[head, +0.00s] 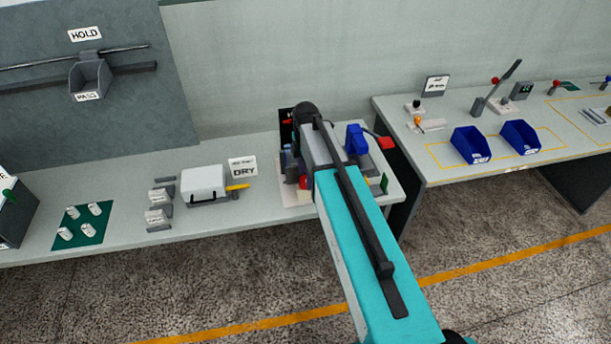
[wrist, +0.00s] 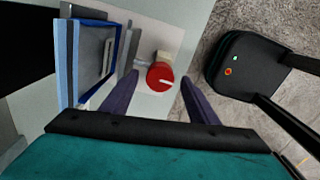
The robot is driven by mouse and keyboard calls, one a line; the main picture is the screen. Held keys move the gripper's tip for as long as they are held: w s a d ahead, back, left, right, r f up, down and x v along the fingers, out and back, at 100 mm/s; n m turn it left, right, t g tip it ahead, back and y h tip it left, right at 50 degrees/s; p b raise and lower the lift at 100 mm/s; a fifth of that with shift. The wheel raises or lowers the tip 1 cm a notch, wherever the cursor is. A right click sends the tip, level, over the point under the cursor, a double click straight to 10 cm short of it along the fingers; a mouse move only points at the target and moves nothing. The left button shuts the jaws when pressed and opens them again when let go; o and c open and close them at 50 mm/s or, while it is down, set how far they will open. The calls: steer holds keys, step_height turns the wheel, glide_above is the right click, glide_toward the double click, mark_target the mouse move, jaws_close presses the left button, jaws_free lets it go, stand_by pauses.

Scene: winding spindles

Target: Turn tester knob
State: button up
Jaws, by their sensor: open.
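The tester knob (wrist: 160,77) is a round red knob with a white mark, seen in the wrist view on a pale panel. My gripper (wrist: 158,88) is open, with one dark finger on each side of the knob. The fingers look apart from the knob, and I cannot tell how far above it they are. In the head view my teal arm reaches over the tester and hides most of it. A small red part (head: 303,183) shows there beside the arm; I cannot tell if it is the knob.
A blue-framed part (wrist: 98,62) stands left of the knob in the wrist view. In the head view, a white box (head: 204,184) and a DRY sign (head: 243,167) stand left on the bench. Blue bins (head: 470,145) stand on the right table. Floor shows between the benches.

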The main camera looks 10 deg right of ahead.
steer(key=shift+f, duration=0.8)
steer(key=c, duration=1)
steer(key=shift+c, duration=0.2)
